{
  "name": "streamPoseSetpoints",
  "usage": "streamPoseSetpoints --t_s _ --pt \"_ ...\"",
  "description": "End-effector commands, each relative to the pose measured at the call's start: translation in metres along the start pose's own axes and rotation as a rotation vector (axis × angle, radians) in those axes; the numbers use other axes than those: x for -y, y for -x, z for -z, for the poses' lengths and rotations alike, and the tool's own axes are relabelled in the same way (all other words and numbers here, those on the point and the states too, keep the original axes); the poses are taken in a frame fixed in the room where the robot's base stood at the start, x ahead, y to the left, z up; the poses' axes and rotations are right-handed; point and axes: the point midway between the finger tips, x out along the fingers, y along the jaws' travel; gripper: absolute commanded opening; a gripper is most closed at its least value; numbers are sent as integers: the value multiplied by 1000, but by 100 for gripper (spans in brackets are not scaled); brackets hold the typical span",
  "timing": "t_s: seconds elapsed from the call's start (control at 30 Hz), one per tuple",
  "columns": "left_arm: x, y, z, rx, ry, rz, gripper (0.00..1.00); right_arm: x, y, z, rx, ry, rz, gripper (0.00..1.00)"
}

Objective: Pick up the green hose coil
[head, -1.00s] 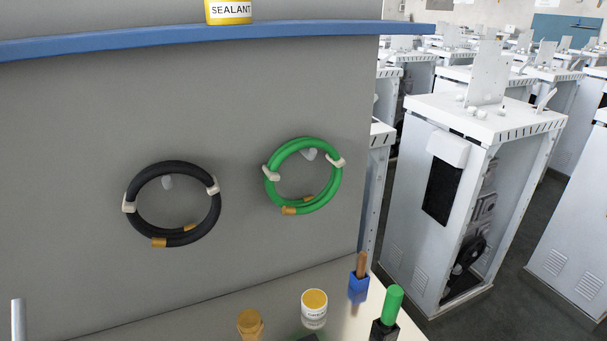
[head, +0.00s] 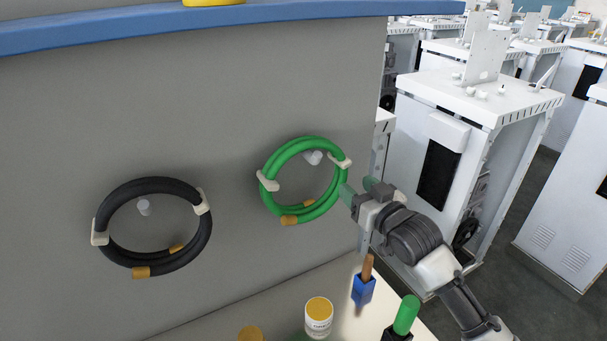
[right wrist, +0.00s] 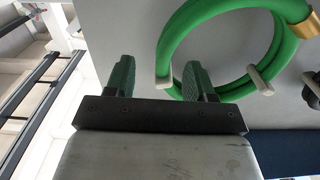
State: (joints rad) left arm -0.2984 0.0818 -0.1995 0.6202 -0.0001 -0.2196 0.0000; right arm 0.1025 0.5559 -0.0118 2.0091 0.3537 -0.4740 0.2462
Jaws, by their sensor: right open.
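The green hose coil (head: 268,193) hangs on a pale peg (head: 312,158) on the grey upright panel. Two white ties and brass-coloured end fittings show on it. My right gripper (head: 360,188) is at the coil's right side, with its fingers apart and nothing between them. In the right wrist view the coil (right wrist: 172,40) is just beyond the fingertips, in front of the right-hand finger and to its right. I cannot tell whether that finger touches the coil. The right gripper's two green-padded fingers (right wrist: 157,72) stand apart there. My left gripper is not in view.
A black hose coil (head: 103,213) hangs on another peg to the left. Below, a white jar with a yellow lid (head: 319,316), a blue holder (head: 363,288) and a green-handled tool (head: 406,315) stand on the pale ledge. A blue shelf (head: 250,16) runs above. White cabinets (head: 480,95) stand behind.

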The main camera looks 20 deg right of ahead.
Motion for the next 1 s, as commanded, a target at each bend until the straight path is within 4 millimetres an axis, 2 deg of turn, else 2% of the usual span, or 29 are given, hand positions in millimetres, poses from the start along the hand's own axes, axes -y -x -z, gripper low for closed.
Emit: streamPoseSetpoints --t_s 0.1,0.2,0.47,0.6,0.9,0.93,1.0 --pt "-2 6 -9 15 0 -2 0 0 -15 2 -1 -1 -1 54" --pt "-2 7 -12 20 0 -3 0 1 -21 1 1 0 0 54" --pt "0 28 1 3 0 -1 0 7 -53 5 3 -2 0 54" --pt "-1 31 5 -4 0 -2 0 6 -67 1 3 0 -1 54" --pt "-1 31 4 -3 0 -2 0 7 -72 -1 3 2 0 54" --pt "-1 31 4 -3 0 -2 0 7 -72 -1 3 2 0 53" --pt "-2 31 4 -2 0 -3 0 7 -72 -1 3 2 0 42"
